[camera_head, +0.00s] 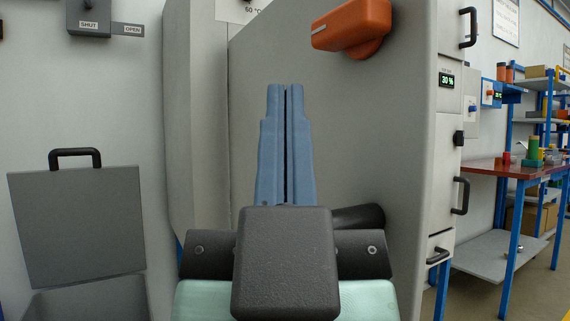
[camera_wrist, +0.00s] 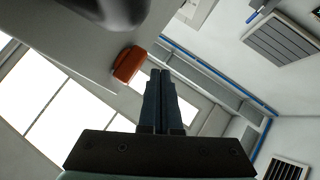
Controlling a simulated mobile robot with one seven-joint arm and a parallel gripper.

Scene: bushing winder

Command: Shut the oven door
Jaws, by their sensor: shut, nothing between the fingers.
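The large grey panel (camera_head: 340,120) with the orange handle (camera_head: 352,24) appears to be the oven door. It stands at a slant behind and right of my gripper (camera_head: 286,88); I cannot tell exactly how far open it is. The handle also shows in the wrist view (camera_wrist: 128,64), just left of my fingertips (camera_wrist: 160,73). My gripper is shut and empty, its blue fingers pointing up, below and left of the handle in the head view. The fingers look apart from the handle. My gripper hides part of the panel's lower left.
A grey bin with a raised lid (camera_head: 78,225) stands at left, below a SHUT/OPEN switch box (camera_head: 88,18). A front with black handles (camera_head: 461,195) and a display (camera_head: 447,81) borders the panel at right. A red-topped bench (camera_head: 510,169) and blue shelving stand beyond.

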